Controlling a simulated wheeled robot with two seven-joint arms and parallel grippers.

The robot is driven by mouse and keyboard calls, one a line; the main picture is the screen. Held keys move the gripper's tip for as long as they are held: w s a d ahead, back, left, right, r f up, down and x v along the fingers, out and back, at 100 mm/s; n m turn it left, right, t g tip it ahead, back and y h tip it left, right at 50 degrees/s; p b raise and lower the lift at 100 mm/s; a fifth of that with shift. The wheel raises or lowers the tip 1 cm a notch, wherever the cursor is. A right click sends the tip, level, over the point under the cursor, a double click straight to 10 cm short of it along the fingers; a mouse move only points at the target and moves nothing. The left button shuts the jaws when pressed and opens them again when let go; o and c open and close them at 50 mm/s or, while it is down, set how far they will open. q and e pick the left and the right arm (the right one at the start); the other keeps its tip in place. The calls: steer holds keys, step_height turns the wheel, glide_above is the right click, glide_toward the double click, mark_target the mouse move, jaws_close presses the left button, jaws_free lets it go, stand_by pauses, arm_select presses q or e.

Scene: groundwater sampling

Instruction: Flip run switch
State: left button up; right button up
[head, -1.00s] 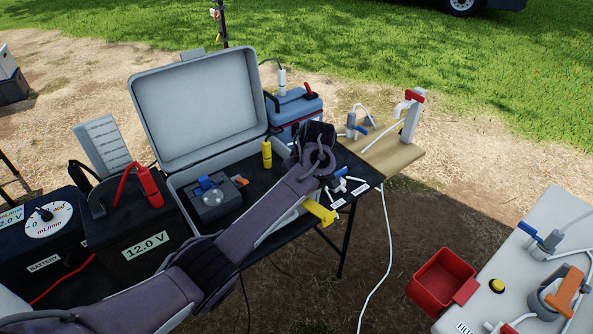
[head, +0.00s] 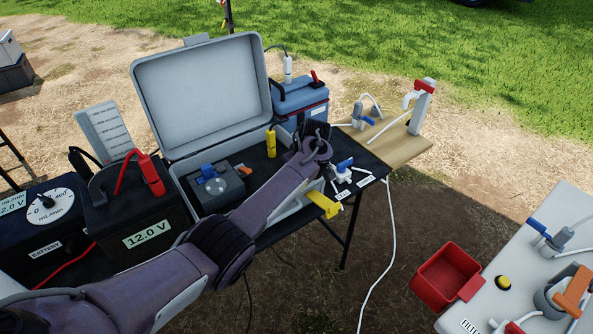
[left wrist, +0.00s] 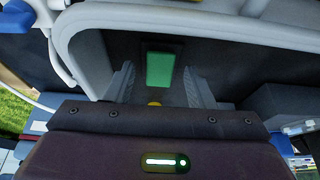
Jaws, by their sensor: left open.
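A green rectangular piece (left wrist: 160,69), which looks like a rocker switch, sits on a dark panel in the left wrist view. My left gripper (left wrist: 160,88) is open, with one grey finger on each side of the green piece and nothing between them. I cannot tell whether the fingers touch the panel. In the head view my left arm reaches over the open grey case (head: 203,95); its fingers and the green piece are hidden there. A small yellow thing (left wrist: 154,103) shows between the fingers, partly covered. My right gripper is not in view.
A grey box with a blue lever (head: 209,173) and a yellow cylinder (head: 270,142) are near my arm. A yellow piece (head: 323,204) is at the case's front edge. A 12.0 V battery (head: 135,215) stands left. A blue-handled valve (head: 345,164) is right of my wrist.

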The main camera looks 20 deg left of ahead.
arm_select(q)
steer(key=c, duration=0.8)
steer(key=shift+c, duration=1)
steer(key=shift+w+a+g+h+b, duration=0.2)
steer(key=shift+g+h+b, duration=0.1)
steer(key=b, duration=0.1)
steer(key=g+h+b, duration=0.1)
steer(key=b, duration=0.1)
steer(key=h+b, duration=0.1)
steer(key=shift+w+a+f+g, duration=0.1)
steer(key=shift+w+a+g, duration=0.15)
steer(key=shift+a+g, duration=0.15)
steer(key=shift+r+h+b, duration=0.2)
steer(key=shift+h+b, duration=0.2)
steer(key=shift+b, duration=0.15)
steer(key=shift+r, duration=0.1)
steer(key=o, duration=1)
